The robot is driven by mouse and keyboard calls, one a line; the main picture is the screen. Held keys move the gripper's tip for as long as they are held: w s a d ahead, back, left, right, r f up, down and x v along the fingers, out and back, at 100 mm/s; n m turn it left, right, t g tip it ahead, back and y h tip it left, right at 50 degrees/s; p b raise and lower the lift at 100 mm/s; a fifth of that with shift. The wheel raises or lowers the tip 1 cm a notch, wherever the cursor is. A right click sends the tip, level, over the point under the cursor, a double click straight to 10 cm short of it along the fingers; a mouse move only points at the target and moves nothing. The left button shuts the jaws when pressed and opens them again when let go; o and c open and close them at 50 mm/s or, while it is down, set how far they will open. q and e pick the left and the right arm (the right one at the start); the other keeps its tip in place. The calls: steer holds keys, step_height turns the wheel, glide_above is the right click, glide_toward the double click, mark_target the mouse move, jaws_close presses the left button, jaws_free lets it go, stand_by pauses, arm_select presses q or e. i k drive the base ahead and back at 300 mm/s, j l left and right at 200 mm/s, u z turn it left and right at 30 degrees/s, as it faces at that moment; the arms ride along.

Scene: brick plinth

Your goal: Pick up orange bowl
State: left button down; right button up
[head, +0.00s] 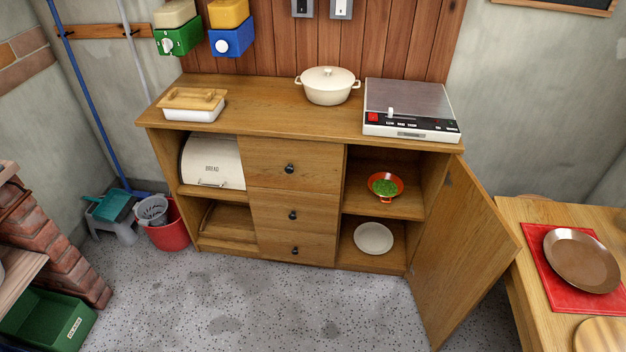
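A small orange-red bowl (385,197) with green contents stands upright on the upper shelf inside the right compartment of the wooden sideboard (190,88). The compartment's door (464,250) is swung open to the right, so the bowl shows from the front. Neither of my grippers is in the head view, so where they are relative to the bowl and whether they hold anything cannot be seen.
A white plate (373,238) lies on the shelf below the bowl. The open door juts out toward a wooden table (515,213) with a brown plate (582,260) on a red mat (553,290). The speckled floor (250,300) before the sideboard is clear. A red bucket (170,235) stands left.

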mark_target(385, 185)
steer(key=z, duration=0.3)
steer(key=i+z, duration=0.2)
steer(key=z, duration=0.15)
steer(key=i+j+z, duration=0.1)
steer(key=z, duration=0.25)
steer(key=i+j+z, duration=0.4)
steer(key=i+j, duration=0.8)
